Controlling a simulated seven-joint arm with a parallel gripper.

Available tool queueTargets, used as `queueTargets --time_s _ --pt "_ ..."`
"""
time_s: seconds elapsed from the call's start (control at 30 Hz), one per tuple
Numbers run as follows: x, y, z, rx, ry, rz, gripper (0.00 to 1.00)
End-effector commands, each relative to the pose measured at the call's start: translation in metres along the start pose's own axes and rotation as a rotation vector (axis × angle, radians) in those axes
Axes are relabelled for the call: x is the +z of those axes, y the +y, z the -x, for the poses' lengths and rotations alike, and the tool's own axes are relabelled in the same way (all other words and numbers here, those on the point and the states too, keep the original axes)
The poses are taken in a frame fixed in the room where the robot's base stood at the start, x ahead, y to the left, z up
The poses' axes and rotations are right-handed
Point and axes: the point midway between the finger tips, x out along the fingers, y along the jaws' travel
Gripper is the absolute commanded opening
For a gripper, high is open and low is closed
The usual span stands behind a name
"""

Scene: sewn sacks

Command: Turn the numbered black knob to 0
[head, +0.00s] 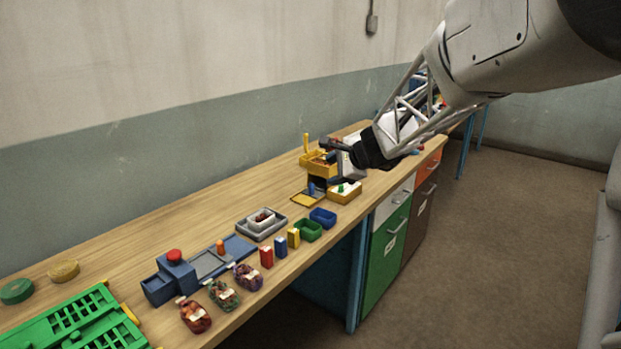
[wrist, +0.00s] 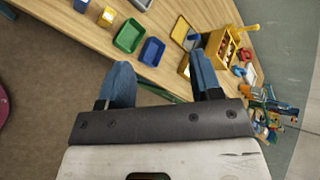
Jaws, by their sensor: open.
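I cannot make out the numbered black knob in either view; my gripper and arm cover part of the far end of the bench. My gripper (head: 330,146) is over the far part of the bench in the head view, close to a yellow box (head: 318,166). In the wrist view my gripper (wrist: 162,76) shows two blue fingers set wide apart with nothing between them. The yellow box (wrist: 221,46) is beyond the right finger there, with small things inside.
The wooden bench (head: 200,220) runs along the wall. A green bin (head: 308,230) and a blue bin (head: 323,216) stand near its front edge. Several small sacks (head: 223,294), coloured blocks and a green crate (head: 75,325) are nearer. Bare wood lies along the wall side.

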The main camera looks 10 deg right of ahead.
Motion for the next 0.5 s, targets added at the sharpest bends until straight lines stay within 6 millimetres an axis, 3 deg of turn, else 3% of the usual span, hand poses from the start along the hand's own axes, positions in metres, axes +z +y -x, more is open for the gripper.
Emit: queueTargets --time_s 0.2,0.5 --pt "-0.053 -0.042 -0.045 -0.112 0.002 -0.246 0.59" --pt "-0.137 -0.083 -0.104 -0.263 0.005 -0.592 0.59"
